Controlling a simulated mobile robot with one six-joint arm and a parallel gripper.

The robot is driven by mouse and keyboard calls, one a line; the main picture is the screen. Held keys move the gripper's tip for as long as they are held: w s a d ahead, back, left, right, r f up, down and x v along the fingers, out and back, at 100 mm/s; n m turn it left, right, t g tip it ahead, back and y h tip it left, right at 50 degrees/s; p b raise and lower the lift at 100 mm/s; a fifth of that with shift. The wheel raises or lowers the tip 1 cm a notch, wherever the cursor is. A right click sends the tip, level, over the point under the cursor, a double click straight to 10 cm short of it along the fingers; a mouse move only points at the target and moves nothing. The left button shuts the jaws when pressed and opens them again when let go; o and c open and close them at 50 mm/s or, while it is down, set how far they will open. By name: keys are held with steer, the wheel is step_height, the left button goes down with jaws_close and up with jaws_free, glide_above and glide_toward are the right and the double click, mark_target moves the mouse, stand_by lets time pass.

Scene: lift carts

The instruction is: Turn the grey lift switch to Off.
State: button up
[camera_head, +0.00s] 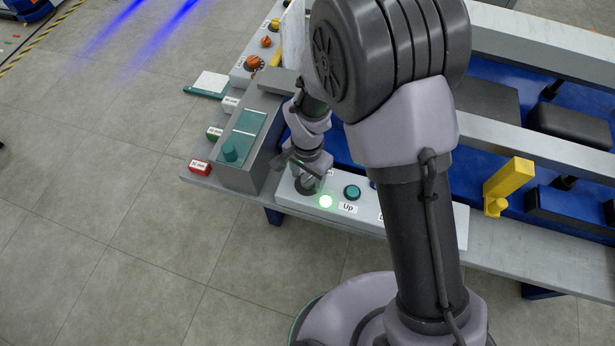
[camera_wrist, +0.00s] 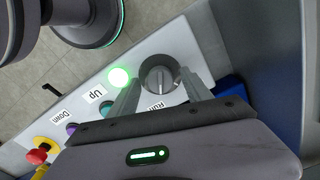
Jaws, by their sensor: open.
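The grey lift switch (camera_wrist: 158,78) is a round knob with a raised ridge on a light panel (camera_wrist: 203,40). In the wrist view my gripper (camera_wrist: 162,84) is open, with one finger on each side of the knob. I cannot tell whether the fingers touch it. A label beside the knob is partly covered by my gripper, so its words are unclear. In the head view my gripper (camera_head: 305,172) is over the left end of the panel (camera_head: 276,196) and partly hides the switch. A green lamp (camera_head: 325,201) glows beside it.
A teal Up button (camera_head: 352,192) sits right of the lamp. In the wrist view a red stop button (camera_wrist: 37,155) lies beyond the Down label (camera_wrist: 62,116). A grey box with a teal top (camera_head: 242,140) stands close left of my gripper. A yellow post (camera_head: 509,183) stands at the right.

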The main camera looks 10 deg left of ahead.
jaws_close()
steer(key=shift+n, duration=0.3)
steer(key=n+p, duration=0.1)
steer(key=n, duration=0.4)
steer(key=shift+r+n, duration=0.1)
steer(key=shift+n, duration=0.2)
steer(key=n+p, duration=0.1)
steer(key=n, duration=0.4)
steer(key=shift+n, duration=0.5)
jaws_free()
